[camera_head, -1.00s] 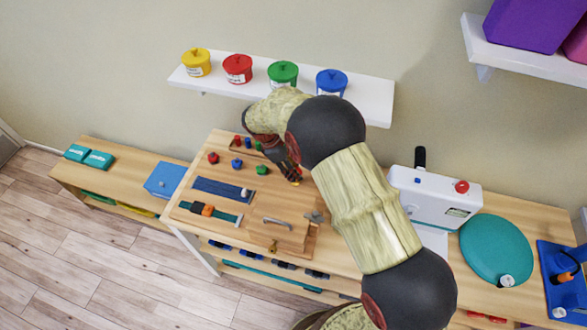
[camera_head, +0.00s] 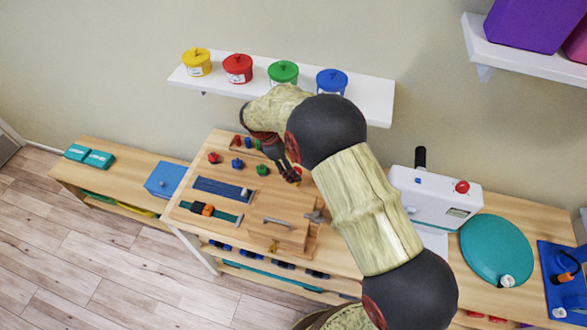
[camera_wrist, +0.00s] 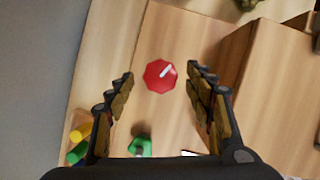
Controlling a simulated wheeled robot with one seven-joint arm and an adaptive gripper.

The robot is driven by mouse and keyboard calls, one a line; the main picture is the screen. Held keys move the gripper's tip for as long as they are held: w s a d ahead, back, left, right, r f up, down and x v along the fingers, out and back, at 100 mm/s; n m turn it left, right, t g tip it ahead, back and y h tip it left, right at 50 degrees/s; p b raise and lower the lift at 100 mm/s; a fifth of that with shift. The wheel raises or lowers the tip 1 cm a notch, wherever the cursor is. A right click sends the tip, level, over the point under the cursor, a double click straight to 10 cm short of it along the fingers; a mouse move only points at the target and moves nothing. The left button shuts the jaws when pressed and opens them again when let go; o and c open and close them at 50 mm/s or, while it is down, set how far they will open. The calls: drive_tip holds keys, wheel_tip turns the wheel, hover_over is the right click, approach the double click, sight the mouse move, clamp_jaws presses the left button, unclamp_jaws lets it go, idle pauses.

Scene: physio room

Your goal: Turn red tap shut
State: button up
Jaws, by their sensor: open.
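The red tap (camera_wrist: 156,82) is an eight-sided red knob with a white line slanting up to the right, seen from above in the wrist view. My gripper (camera_head: 292,177) is open above the board, with one finger on each side of the tap in the wrist view. I see no finger touching the tap. In the head view the tap is mostly hidden by my gripper, so I cannot tell it apart there.
The wooden board (camera_head: 222,226) carries red (camera_head: 214,158), blue (camera_head: 237,163) and green (camera_head: 262,169) knobs left of my gripper. A raised wooden box (camera_head: 286,238) with a handle stands nearby. A shelf (camera_head: 370,97) with several lidded pots hangs behind.

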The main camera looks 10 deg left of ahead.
drive_tip(key=v, duration=0.6)
drive_tip(key=shift+r, duration=0.1)
